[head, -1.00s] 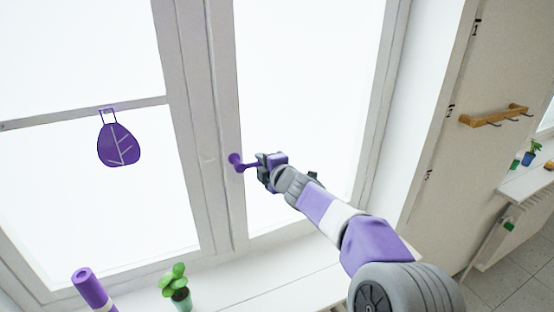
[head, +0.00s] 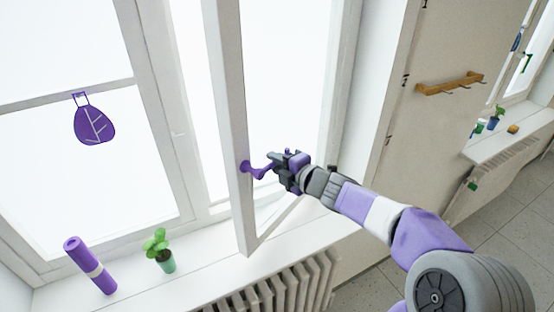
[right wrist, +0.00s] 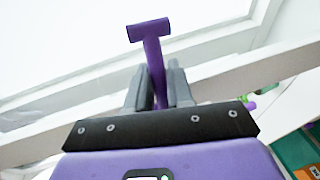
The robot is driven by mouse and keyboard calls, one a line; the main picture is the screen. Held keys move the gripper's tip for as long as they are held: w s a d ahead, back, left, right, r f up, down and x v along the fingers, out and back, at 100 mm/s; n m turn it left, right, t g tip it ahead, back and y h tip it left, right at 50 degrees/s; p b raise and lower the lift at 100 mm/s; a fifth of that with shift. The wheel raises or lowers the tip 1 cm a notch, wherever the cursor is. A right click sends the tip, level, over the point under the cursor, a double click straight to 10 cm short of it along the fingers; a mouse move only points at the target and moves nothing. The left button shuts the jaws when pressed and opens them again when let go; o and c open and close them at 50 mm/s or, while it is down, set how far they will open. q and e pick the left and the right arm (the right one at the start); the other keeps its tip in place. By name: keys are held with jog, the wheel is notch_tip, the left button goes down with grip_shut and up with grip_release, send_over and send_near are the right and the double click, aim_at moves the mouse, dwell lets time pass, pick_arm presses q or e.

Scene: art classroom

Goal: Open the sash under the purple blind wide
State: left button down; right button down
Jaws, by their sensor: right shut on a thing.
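The sash (head: 229,110) is a white-framed window panel that stands ajar, its left edge swung inward from the frame. A purple handle (head: 256,170) sits on that edge. My right gripper (head: 275,163) is shut on the handle. In the right wrist view the purple handle (right wrist: 150,45) stands up between the two grey fingers of the gripper (right wrist: 156,88). The purple blind is not in view, only a purple leaf-shaped pull (head: 94,121) hanging at the left pane. My left gripper is not in view.
A rolled purple-and-white tube (head: 88,262) and a small potted plant (head: 160,250) stand on the sill (head: 200,285), left of the sash. A radiator (head: 290,285) is below the sill. A wooden hook rail (head: 450,84) is on the wall at right.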

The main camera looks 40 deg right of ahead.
jog(key=c, duration=1.2)
grip_release()
jog(key=shift+w+r, duration=0.1)
jog(key=shift+r, duration=0.1)
jog(key=s, duration=0.2)
jog(key=s+r+p, duration=0.1)
jog(key=s, duration=0.4)
jog(key=shift+s+a+r, duration=0.15)
jog(key=shift+s+r, duration=0.05)
jog(key=shift+s, duration=0.1)
